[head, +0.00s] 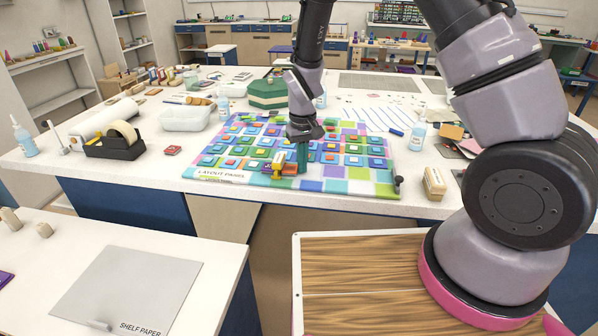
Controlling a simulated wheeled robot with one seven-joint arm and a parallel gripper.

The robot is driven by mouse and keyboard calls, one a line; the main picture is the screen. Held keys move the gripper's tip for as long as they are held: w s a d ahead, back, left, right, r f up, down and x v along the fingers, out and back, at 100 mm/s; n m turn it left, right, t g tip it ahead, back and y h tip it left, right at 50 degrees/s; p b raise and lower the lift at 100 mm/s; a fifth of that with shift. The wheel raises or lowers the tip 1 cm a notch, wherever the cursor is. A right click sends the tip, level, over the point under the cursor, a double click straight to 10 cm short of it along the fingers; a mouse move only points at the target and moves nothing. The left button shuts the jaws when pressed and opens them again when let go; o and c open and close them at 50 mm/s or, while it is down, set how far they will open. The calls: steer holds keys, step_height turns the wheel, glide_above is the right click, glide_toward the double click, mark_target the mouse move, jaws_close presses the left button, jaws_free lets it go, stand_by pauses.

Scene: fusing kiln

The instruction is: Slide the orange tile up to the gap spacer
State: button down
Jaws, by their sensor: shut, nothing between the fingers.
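The orange tile (290,169) appears as a small orange patch near the front middle of the colourful layout board (337,185). A small yellow piece (279,160), perhaps the gap spacer, is just left of it; I cannot tell whether they touch. My gripper (303,166) points down over the board with its teal fingers shut and empty. The fingertips are close beside the orange tile on its right, but contact is too small to tell. My fingers hide part of the board behind them.
Rows of square coloured tiles cover most of the board around my gripper.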

steer(key=shift+d, duration=0.15)
steer(key=shift+s, duration=0.55)
steer(key=shift+w+a, duration=0.1)
steer(key=shift+a, duration=0.4)
stand_by(0.9)
steer(key=shift+d, duration=0.25)
steer(key=shift+d, duration=0.5)
step_height(320, 180, up, 8)
stand_by(1.1)
steer(key=shift+r, duration=0.1)
